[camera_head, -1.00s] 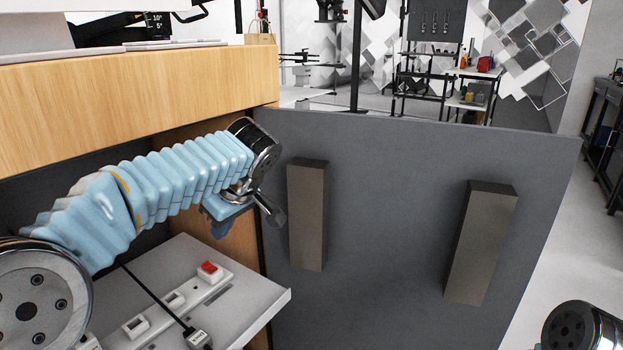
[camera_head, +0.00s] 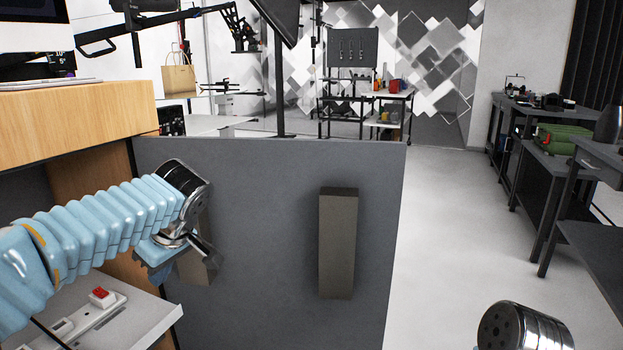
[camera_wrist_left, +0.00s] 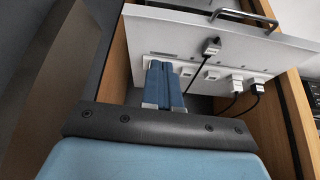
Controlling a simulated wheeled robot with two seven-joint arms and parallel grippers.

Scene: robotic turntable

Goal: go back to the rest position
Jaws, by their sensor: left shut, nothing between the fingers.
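My left arm, in a light-blue ribbed sleeve, comes in from the left in the head view. Its left gripper (camera_head: 155,262) points down beside the wooden cabinet, above the grey shelf, partly hidden by the wrist. In the left wrist view the blue fingers (camera_wrist_left: 164,86) are together, with nothing between them. They point toward a white socket strip (camera_wrist_left: 205,72), whose distance from the fingertips I cannot tell. In the head view a red switch (camera_head: 102,297) shows on this strip. My right gripper is out of view; only a metal joint of mine shows at the lower right.
A dark grey panel (camera_head: 265,220) with two brown blocks, the clearer one a brown block (camera_head: 338,245), stands close right of the left wrist. The wooden cabinet (camera_head: 80,125) is at the left. Dark workbenches (camera_head: 545,165) line the right; the floor between is clear.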

